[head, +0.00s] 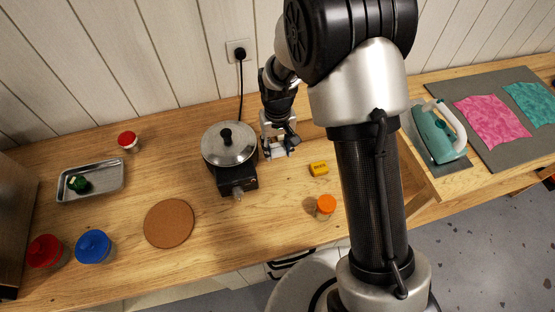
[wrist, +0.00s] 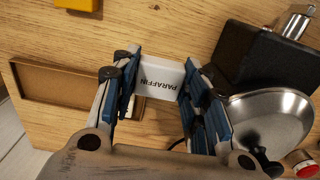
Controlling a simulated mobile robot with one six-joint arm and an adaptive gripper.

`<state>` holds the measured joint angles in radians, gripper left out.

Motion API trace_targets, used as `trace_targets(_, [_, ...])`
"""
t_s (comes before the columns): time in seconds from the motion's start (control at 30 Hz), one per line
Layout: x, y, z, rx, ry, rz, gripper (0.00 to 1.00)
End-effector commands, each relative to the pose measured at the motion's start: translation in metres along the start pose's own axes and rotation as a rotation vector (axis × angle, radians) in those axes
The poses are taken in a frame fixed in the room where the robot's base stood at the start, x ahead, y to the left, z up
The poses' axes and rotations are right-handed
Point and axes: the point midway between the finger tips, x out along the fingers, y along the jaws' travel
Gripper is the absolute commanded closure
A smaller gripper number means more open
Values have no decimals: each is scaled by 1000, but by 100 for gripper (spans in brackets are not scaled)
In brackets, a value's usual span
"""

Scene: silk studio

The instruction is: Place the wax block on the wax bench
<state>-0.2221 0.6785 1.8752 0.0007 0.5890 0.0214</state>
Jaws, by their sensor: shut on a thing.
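The wax block (wrist: 160,75) is white and lettered PARAFFIN. It sits between the two fingers of my gripper (wrist: 157,90) in the wrist view, and the gripper is shut on it. In the head view my gripper (head: 278,148) points down just right of the lidded pot, over the wooden bench (head: 110,190). The block cannot be made out clearly there. The wood bench top also shows behind the block in the wrist view (wrist: 190,25). Whether the block touches the wood cannot be told.
A black heater pot with a metal lid (head: 229,143) stands close left of my gripper. A yellow block (head: 319,168) and an orange-lidded jar (head: 326,205) are to the right. A cork mat (head: 169,223) lies at front left. A shallow brown recess or tray (wrist: 60,85) shows beside my fingers.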

Motion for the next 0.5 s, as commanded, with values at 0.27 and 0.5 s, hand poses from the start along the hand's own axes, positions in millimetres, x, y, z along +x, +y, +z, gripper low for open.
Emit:
trace_targets(0.27, [26,0,0,0,-1,0,81])
trace_targets(0.5, [60,0,0,0,-1,0,81])
